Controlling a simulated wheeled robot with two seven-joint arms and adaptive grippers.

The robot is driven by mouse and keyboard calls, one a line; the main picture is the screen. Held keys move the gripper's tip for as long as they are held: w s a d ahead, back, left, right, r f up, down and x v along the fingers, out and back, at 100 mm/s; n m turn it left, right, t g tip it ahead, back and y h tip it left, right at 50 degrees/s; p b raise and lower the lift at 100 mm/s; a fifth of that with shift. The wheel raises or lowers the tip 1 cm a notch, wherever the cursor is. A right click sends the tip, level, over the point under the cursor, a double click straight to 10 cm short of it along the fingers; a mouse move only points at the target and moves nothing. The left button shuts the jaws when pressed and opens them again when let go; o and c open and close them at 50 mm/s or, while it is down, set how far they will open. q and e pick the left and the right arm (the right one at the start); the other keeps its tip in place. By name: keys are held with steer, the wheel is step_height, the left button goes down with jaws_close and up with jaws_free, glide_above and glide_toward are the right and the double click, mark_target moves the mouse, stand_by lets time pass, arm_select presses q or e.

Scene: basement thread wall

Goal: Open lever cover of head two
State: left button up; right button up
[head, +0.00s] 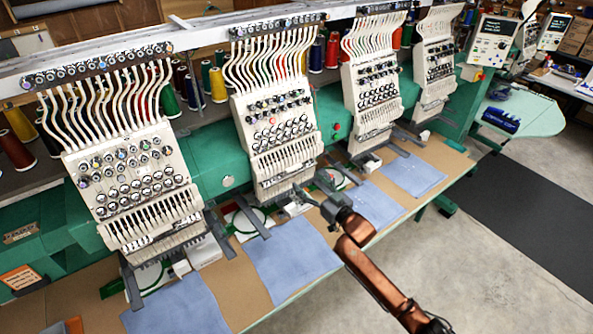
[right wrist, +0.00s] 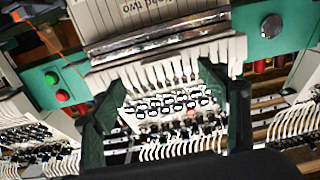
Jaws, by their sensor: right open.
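Head two (head: 275,140) is the second white embroidery head from the left, fixed to the green beam. My right gripper (head: 298,199) is at its lower front, reaching in from the lower right. My left gripper is not in view.
Other heads stand on both sides: one at left (head: 135,170), one at right (head: 372,95). Blue cloth pieces (head: 285,255) lie on the table below. Green and red buttons (right wrist: 58,87) sit on the beam beside head two. Open floor lies at the right.

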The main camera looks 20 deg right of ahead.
mark_target(292, 166)
steer(key=p+x, duration=0.1)
steer(key=x, duration=0.6)
steer(key=shift+w+a, duration=0.15)
steer(key=shift+w, duration=0.15)
steer(key=shift+c, duration=0.2)
steer(key=c, duration=1.6)
steer(key=shift+c, duration=0.2)
steer(key=shift+a+r, duration=0.1)
steer(key=shift+r, duration=0.05)
